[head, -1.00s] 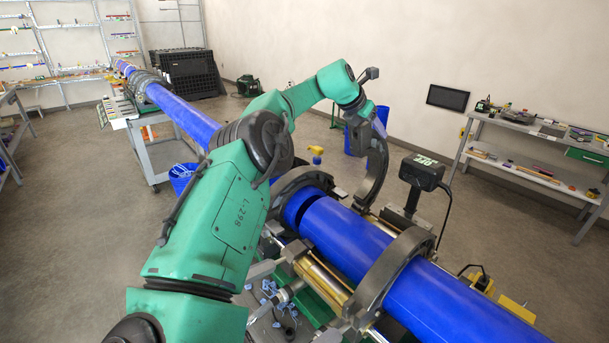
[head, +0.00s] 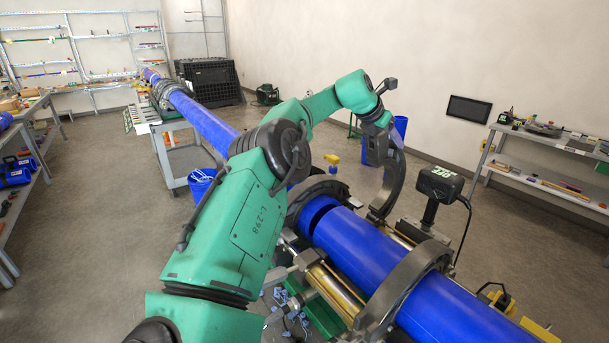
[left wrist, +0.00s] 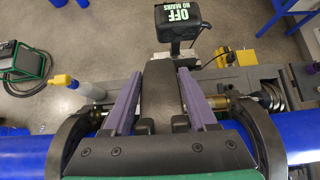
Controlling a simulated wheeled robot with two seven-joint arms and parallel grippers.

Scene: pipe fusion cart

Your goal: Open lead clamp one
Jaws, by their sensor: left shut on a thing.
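Lead clamp one appears to be the dark curved clamp half (head: 391,190) standing swung up on the far side of the blue pipe (head: 365,250), clear of its top. My left gripper (head: 383,128) reaches over the pipe and is shut on this clamp half near its upper end. In the left wrist view, the purple fingers of my left gripper (left wrist: 160,100) lie on both sides of the dark clamp half (left wrist: 159,75). Two other dark clamp rings, a near one (head: 405,285) and a farther one (head: 300,196), still arch over the pipe. My right gripper is not seen.
A yellow-topped bottle (head: 332,160) is behind the pipe. Shelving (head: 540,182) lines the right wall; open floor lies between.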

